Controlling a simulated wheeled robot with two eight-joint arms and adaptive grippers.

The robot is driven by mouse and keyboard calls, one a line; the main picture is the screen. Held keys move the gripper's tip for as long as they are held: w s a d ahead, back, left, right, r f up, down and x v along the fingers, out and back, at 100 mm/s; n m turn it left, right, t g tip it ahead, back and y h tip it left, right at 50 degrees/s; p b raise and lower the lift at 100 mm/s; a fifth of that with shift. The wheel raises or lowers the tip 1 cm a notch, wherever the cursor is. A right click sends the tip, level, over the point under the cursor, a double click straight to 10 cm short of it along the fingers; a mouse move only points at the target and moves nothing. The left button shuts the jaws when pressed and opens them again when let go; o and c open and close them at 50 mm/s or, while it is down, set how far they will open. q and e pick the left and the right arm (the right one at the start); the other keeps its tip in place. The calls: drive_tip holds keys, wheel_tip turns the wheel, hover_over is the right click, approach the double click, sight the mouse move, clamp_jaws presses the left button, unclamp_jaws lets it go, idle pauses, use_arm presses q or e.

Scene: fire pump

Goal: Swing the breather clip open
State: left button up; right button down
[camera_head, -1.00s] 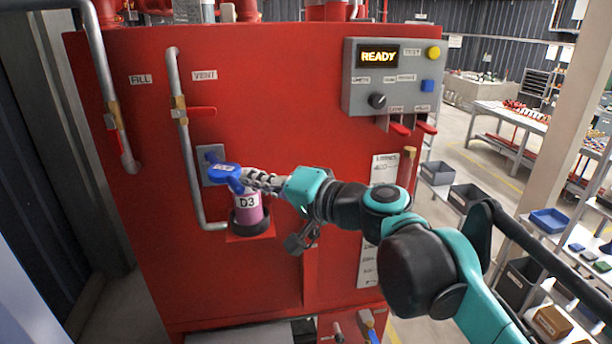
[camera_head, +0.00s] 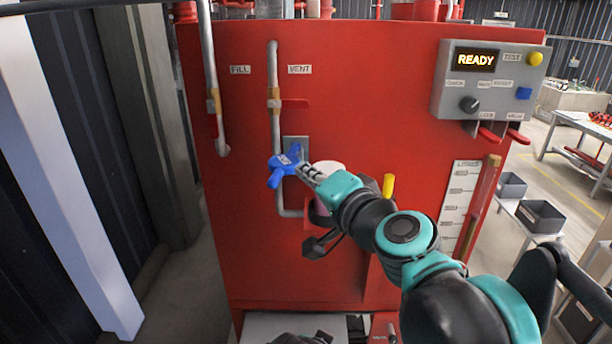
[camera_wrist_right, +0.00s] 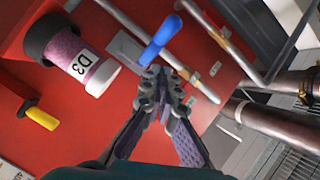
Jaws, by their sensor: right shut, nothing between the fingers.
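The blue breather clip (camera_head: 284,166) is at a small grey plate (camera_head: 297,146) on the red tank front and points out to the left, clear of the breather. It also shows in the right wrist view (camera_wrist_right: 162,40). The pink breather canister (camera_wrist_right: 78,56), labelled D3, stands in a dark holder with its pale top uncovered. In the head view my arm mostly hides the canister. My right gripper (camera_head: 306,172) is shut and empty, its fingertips beside the clip's near end; I cannot tell if they touch. It also shows in the wrist view (camera_wrist_right: 160,76).
Vent pipe (camera_head: 273,110) with a red-handled valve runs just behind the clip. A yellow-handled lever (camera_head: 388,186) is right of the canister. The control box (camera_head: 490,80) reads READY. Floor left of the tank is clear.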

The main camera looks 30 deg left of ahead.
use_arm(q)
drive_tip(key=f+b, duration=0.2)
drive_tip(key=b, duration=0.1)
drive_tip(key=shift+s+d, duration=0.1)
drive_tip(key=shift+s, duration=0.1)
use_arm(e)
drive_tip(key=s+d+r, duration=0.1)
drive_tip(key=s+d, duration=0.4)
drive_tip(key=s, duration=0.4)
drive_tip(key=shift+d+r, duration=0.25)
drive_tip(key=shift+d, duration=0.05)
use_arm(q)
drive_tip(key=shift+d, duration=0.1)
use_arm(e)
drive_tip(key=shift+d, duration=0.1)
